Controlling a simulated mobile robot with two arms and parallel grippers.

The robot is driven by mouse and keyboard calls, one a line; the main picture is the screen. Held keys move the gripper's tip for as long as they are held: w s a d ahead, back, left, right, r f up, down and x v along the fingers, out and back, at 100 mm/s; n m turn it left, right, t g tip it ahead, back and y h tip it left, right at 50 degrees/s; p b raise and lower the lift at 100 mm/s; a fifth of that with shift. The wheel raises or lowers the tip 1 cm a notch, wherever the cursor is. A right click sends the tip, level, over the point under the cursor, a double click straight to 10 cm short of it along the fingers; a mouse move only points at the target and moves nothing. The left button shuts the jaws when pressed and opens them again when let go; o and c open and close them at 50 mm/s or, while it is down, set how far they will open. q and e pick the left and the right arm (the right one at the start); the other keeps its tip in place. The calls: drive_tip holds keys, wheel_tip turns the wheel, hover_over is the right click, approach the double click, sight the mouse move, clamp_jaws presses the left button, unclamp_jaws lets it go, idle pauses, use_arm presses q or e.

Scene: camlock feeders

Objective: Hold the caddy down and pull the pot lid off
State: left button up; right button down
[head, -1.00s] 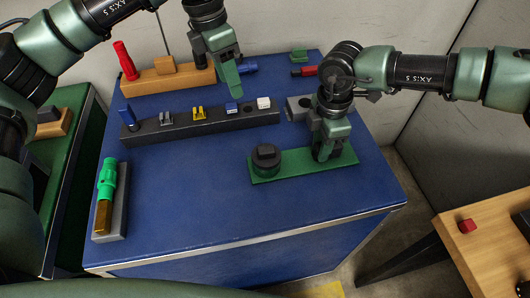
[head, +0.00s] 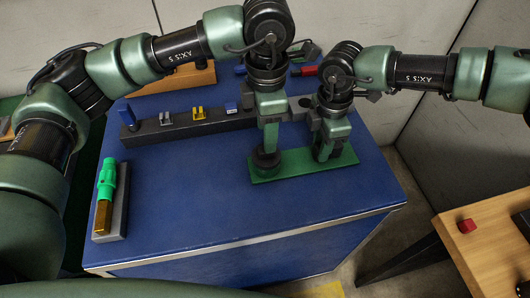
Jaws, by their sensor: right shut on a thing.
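The green caddy (head: 291,168) is a flat plate near the right front of the blue table. The dark round pot (head: 266,163) stands on the caddy's left end. Its dark lid and knob are mostly hidden behind my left gripper (head: 268,146), which points down right at the lid. Whether its fingers are closed on the knob cannot be told. My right gripper (head: 328,153) is low over the caddy's right half and shut on a part of the caddy, which the fingers mostly hide.
A dark rail (head: 165,132) with several blue, yellow and other pieces runs behind. A grey block (head: 120,215) with a green and amber tool (head: 106,185) lies at the left. The table's middle front is clear.

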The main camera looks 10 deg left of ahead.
use_arm(q)
drive_tip(key=shift+f, duration=2.65)
clamp_jaws()
use_arm(e)
drive_tip(key=shift+f, duration=0.1)
use_arm(q)
drive_tip(key=shift+r, duration=0.7)
drive_tip(key=shift+r, duration=2.35)
drive_tip(key=shift+r, duration=1.2)
